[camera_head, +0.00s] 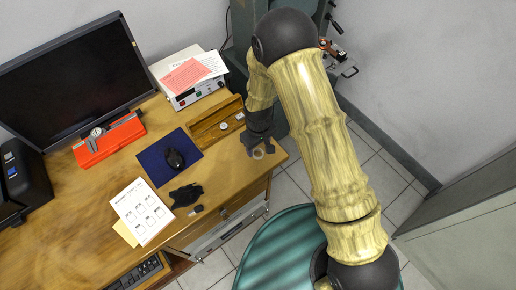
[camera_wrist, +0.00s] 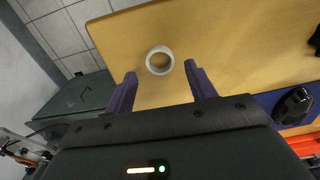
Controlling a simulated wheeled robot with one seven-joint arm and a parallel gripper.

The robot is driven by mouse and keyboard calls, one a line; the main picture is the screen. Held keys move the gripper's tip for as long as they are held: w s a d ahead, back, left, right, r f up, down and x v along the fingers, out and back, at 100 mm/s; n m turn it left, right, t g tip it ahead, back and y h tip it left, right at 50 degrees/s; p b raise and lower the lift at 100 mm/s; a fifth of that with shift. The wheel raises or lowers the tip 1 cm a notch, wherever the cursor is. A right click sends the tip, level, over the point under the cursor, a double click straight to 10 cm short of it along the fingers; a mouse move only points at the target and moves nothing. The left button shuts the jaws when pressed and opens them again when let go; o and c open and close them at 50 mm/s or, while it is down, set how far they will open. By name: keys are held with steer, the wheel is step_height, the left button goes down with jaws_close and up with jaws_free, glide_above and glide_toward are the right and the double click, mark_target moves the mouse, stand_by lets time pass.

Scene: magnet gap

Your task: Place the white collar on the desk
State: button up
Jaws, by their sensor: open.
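The white collar (camera_wrist: 160,60) is a small ring lying flat on the wooden desk (camera_wrist: 230,40), near the desk's right corner. It also shows in the head view (camera_head: 258,154), just in front of my gripper (camera_head: 262,144). In the wrist view my gripper (camera_wrist: 160,85) is open, with its two purple fingers apart. The collar lies just beyond the fingertips, roughly centred between them, and nothing is held. The desk also shows in the head view (camera_head: 85,190).
A wooden tray (camera_head: 205,128) with small round pieces stands left of my gripper. A mouse (camera_head: 174,159) on a blue mat (camera_head: 155,165), a black glove-like item (camera_head: 186,195) and a paper sheet (camera_head: 140,212) lie further left. A monitor (camera_head: 75,80) stands behind.

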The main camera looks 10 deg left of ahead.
step_height(320, 180, up, 10)
steer(key=b, duration=0.1)
steer(key=shift+f, duration=0.25)
stand_by(0.6)
steer(key=d+r+m+t, duration=0.1)
steer(key=d+r+m, duration=0.2)
steer(key=d+r, duration=0.3)
steer(key=d+r+m, duration=0.2)
steer(key=d+r, duration=0.1)
steer(key=d, duration=0.5)
steer(key=s+d+r+m, duration=0.2)
steer(key=s+d, duration=0.1)
steer(key=d, duration=0.2)
steer(key=s+d+r+m+t, duration=0.1)
steer(key=s+d+r+m, duration=0.2)
steer(key=d, duration=0.3)
steer(key=shift+s+d+t, duration=0.3)
steer(key=shift+s, duration=0.35)
steer(key=shift+r, duration=0.1)
